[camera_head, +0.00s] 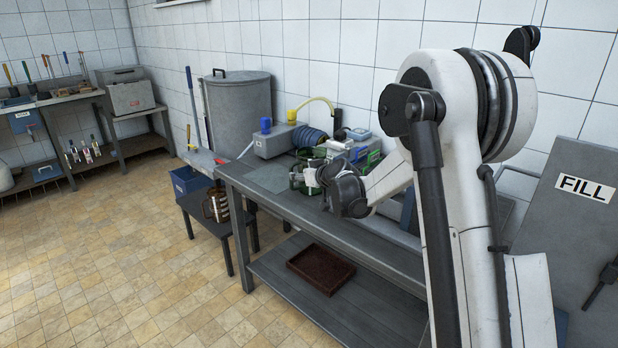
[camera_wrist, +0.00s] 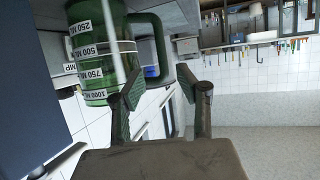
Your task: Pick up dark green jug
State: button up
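The dark green jug (camera_wrist: 95,45) fills the upper left of the wrist view, with white volume labels on its side and a loop handle (camera_wrist: 160,48) to its right. In the head view the jug (camera_head: 298,182) shows only in part on the grey workbench, behind and beside my gripper (camera_head: 318,174). In the wrist view my gripper (camera_wrist: 168,92) is open, with a clear gap between its fingers. The left finger overlaps the jug's edge near the handle in the picture; I cannot tell whether it touches. Nothing is held.
The grey workbench (camera_head: 285,213) carries a grey machine with a blue coil (camera_head: 308,136) and boxes close behind the jug. A large grey drum (camera_head: 240,105) stands at the back. A dark stool (camera_head: 205,212) holds a brown banded mug (camera_head: 216,205). The left floor is clear.

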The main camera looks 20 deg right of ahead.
jog(key=shift+a+r+b+x, duration=0.15)
jog(key=shift+b+x, duration=0.1)
jog(key=shift+x, duration=1.45)
jog(key=shift+a+r+b+x, duration=0.1)
jog(key=shift+b+x, duration=0.1)
jog(key=shift+x, duration=1.45)
grip_shut()
